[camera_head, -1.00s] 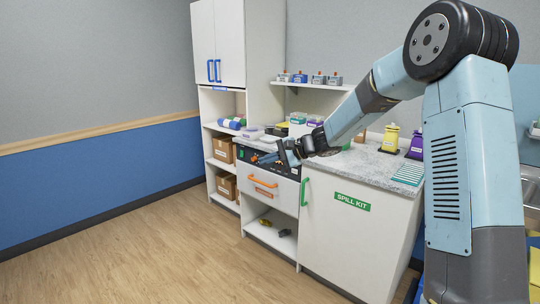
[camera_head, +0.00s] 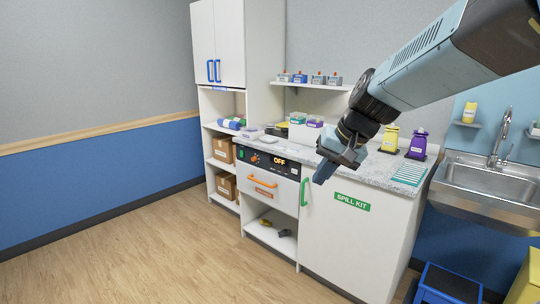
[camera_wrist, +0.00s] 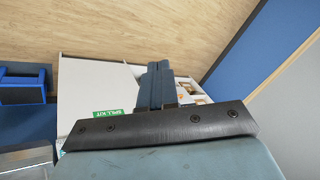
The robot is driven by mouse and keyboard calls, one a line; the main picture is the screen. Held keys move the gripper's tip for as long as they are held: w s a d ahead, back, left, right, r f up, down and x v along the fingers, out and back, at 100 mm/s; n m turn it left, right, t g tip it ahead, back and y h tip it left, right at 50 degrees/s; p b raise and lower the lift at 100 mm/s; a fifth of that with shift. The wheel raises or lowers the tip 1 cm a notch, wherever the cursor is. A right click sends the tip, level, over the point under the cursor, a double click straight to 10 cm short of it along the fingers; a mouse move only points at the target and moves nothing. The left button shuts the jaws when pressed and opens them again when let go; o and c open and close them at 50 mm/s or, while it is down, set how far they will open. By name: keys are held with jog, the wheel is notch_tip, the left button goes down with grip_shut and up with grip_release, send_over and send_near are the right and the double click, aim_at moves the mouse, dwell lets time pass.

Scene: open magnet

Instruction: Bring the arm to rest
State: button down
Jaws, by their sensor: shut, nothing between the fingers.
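My gripper (camera_head: 324,172) hangs in front of the counter's right part in the head view, above the spill kit label, pointing down and to the left. Its fingers are shut together with nothing between them. In the wrist view the two blue-grey fingers (camera_wrist: 155,84) lie side by side, touching. My arm comes in from the upper right of the head view. The gripper appears apart from the counter (camera_head: 375,170), though the exact gap cannot be told.
A control panel reading OFF (camera_head: 268,157) sits above a drawer with an orange handle (camera_head: 263,181). A green handle (camera_head: 304,191) and spill kit door (camera_head: 345,240) are close below. Yellow (camera_head: 390,139) and purple (camera_head: 416,145) bottles stand behind. A sink (camera_head: 490,180) is right. The floor at left is clear.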

jog(key=s+d+n+t+h, duration=0.1)
jog(key=s+d+h, duration=0.3)
jog(key=s+d, duration=0.7)
jog(key=shift+s+d+t+h, duration=0.35)
jog(key=shift+s+t, duration=0.15)
jog(key=shift+s, duration=1.5)
